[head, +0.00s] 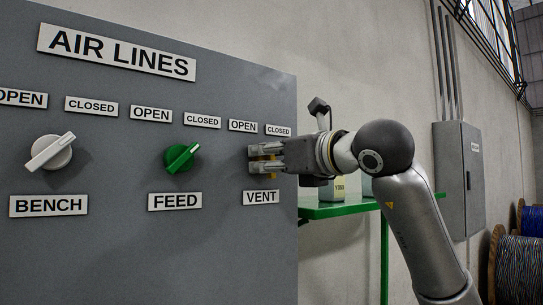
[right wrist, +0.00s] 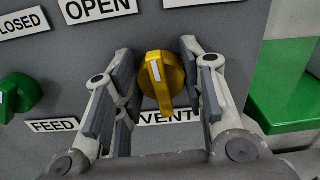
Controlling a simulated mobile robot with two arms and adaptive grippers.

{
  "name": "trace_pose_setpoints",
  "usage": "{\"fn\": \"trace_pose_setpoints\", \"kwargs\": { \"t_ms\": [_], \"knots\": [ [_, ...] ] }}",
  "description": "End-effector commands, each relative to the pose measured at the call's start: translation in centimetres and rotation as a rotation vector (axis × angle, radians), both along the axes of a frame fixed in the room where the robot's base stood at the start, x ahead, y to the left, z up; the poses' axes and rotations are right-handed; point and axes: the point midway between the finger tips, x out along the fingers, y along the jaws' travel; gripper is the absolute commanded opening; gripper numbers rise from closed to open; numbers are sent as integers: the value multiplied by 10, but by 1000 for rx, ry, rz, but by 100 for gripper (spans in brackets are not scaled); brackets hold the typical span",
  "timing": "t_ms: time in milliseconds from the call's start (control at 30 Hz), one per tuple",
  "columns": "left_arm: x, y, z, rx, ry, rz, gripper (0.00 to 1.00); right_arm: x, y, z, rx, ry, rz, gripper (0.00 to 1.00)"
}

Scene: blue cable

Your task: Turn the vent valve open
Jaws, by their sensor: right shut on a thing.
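The vent valve is a yellow knob with a white mark; in the right wrist view its knob (right wrist: 163,88) sits between my fingers, above the VENT plate. Its bar runs nearly upright, with the white mark at the upper end, pointing up and slightly left. In the head view only bits of the yellow vent valve (head: 266,157) show behind my fingers. My right gripper (head: 252,159) is at the panel, shut on the vent valve; it also shows in the right wrist view (right wrist: 157,58). The OPEN plate (head: 243,126) and CLOSED plate (head: 278,130) are above. My left gripper is out of view.
The grey panel (head: 120,240) also holds a white BENCH knob (head: 50,152) and a green FEED knob (head: 181,157), left of the vent valve. A green table (head: 340,209) stands right of the panel. A grey wall box (head: 458,180) and cable reels are farther right.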

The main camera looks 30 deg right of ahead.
Motion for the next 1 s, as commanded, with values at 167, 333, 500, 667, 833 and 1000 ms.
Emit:
{"fn": "trace_pose_setpoints", "kwargs": {
  "t_ms": [167, 333, 500, 667, 833, 1000],
  "knots": [
    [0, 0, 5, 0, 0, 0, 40, 0, 1, -1, -170, -9, 0, 14],
    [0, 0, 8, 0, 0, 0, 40, 0, 2, -1, -326, -21, 1, 14],
    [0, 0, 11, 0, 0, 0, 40, 0, 3, -2, -468, -32, 2, 14],
    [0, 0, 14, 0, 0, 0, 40, 0, 4, -2, -576, -41, 2, 14],
    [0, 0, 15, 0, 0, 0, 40, 0, 4, -3, -656, -47, 2, 14],
    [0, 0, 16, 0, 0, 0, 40, 0, 4, -3, -702, -52, 3, 14]
  ]
}}
